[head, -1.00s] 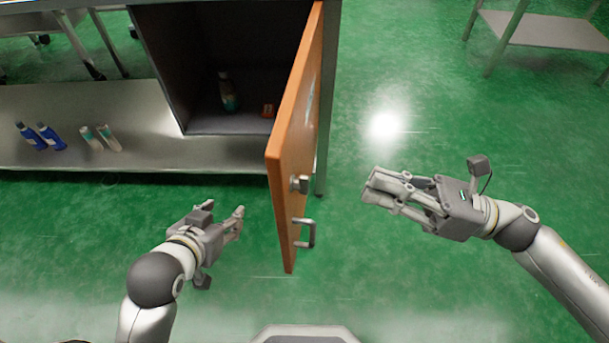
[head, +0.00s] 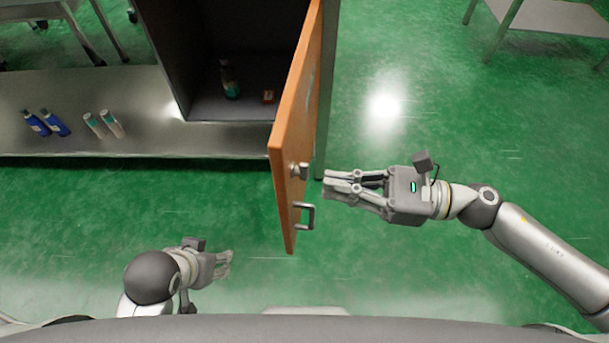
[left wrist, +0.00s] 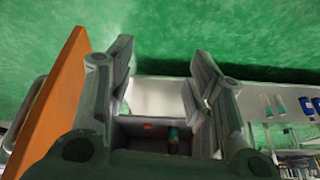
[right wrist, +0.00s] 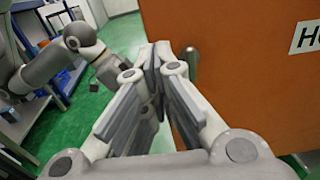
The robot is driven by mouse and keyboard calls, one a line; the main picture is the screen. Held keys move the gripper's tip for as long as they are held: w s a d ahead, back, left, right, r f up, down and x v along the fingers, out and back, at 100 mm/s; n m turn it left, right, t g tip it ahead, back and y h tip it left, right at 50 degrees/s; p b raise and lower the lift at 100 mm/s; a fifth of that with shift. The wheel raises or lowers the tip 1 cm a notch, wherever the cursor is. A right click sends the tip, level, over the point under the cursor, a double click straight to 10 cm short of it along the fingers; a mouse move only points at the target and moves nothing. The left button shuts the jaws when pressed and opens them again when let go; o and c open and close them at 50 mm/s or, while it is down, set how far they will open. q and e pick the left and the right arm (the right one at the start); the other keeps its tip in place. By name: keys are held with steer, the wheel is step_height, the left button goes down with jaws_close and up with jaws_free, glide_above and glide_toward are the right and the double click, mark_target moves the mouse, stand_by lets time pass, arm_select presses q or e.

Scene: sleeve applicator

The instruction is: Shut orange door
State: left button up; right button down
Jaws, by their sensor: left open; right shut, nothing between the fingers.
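The orange door (head: 297,140) stands wide open from the dark cabinet (head: 215,60), its edge toward me. A lock knob (head: 299,170) and a metal handle (head: 305,216) are on its right-hand face. My right gripper (head: 328,186) is shut and empty, just right of the door near the knob; I cannot tell if it touches. The right wrist view shows its closed fingers (right wrist: 160,62) beside the orange face (right wrist: 245,70), which bears a partly cut-off label. My left gripper (head: 228,263) is open and empty, left of the door and low; its fingers also show in the left wrist view (left wrist: 160,65).
A bottle (head: 229,80) and a small orange item (head: 268,97) are inside the cabinet. A metal table (head: 560,18) stands far right. Green floor is free on both sides of the door.

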mark_target(288, 178)
steer(key=a, duration=0.3)
steer(key=shift+w+a+r+p, duration=0.15)
steer(key=shift+w+a+p, duration=0.15)
steer(key=shift+a, duration=0.1)
arm_select(q)
steer(key=shift+s+a+r+g, duration=0.15)
steer(key=shift+s+g, duration=0.1)
steer(key=shift+s, duration=0.2)
steer(key=shift+s+a+r+g, duration=0.15)
steer(key=shift+s+g, duration=0.1)
steer(key=shift+s, duration=0.2)
arm_select(e)
steer(key=shift+w+a, duration=0.1)
steer(key=shift+a, duration=0.75)
arm_select(q)
steer(key=shift+f, duration=0.1)
arm_select(e)
steer(key=shift+a, duration=0.1)
